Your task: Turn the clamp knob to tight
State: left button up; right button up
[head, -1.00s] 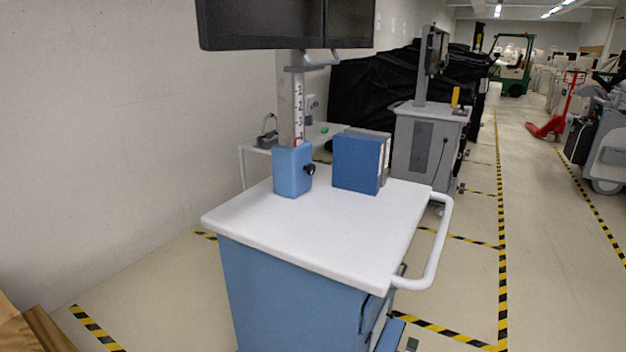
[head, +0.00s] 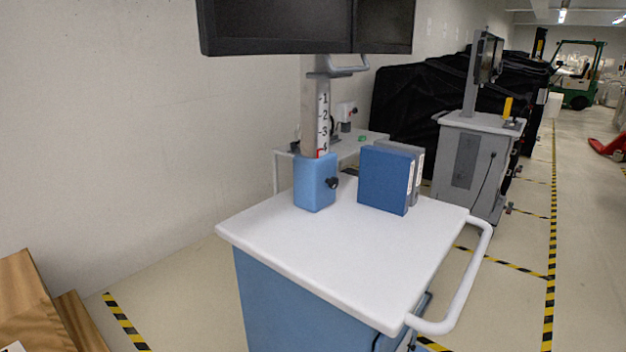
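The black clamp knob (head: 332,183) sits on the right side of a blue clamp block (head: 314,184). The block stands at the back of a blue cart with a white top (head: 330,247). A grey post with a numbered scale (head: 322,122) rises from the block and carries black monitors (head: 300,25). A red mark (head: 320,154) shows just above the block, below the 4. I cannot tell from here whether the knob is tight or loose. Neither of my grippers is in view.
Blue and grey binders (head: 388,180) stand on the cart top, right of the knob. A white handle (head: 462,290) juts out on the cart's right. Cardboard (head: 35,305) lies at lower left. A grey cart (head: 470,165) stands behind. The cart top's front is clear.

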aim_at(334, 182)
jog(key=i+l+u, duration=0.15)
jog(key=l+u, duration=0.65)
jog(key=l, duration=0.25)
jog(key=l+u, duration=0.4)
jog(key=l, duration=0.2)
jog(key=l+u, duration=0.4)
jog(key=l, duration=0.2)
jog(key=k+l+u, duration=0.15)
jog(key=l+u, duration=0.25)
jog(key=k+l+u, duration=0.35)
jog(key=l, duration=0.25)
jog(key=k+l+u, duration=0.2)
jog(key=l+u, duration=0.2)
jog(key=k+l+u, duration=0.4)
jog(key=i+j, duration=0.05)
jog(key=i, duration=0.05)
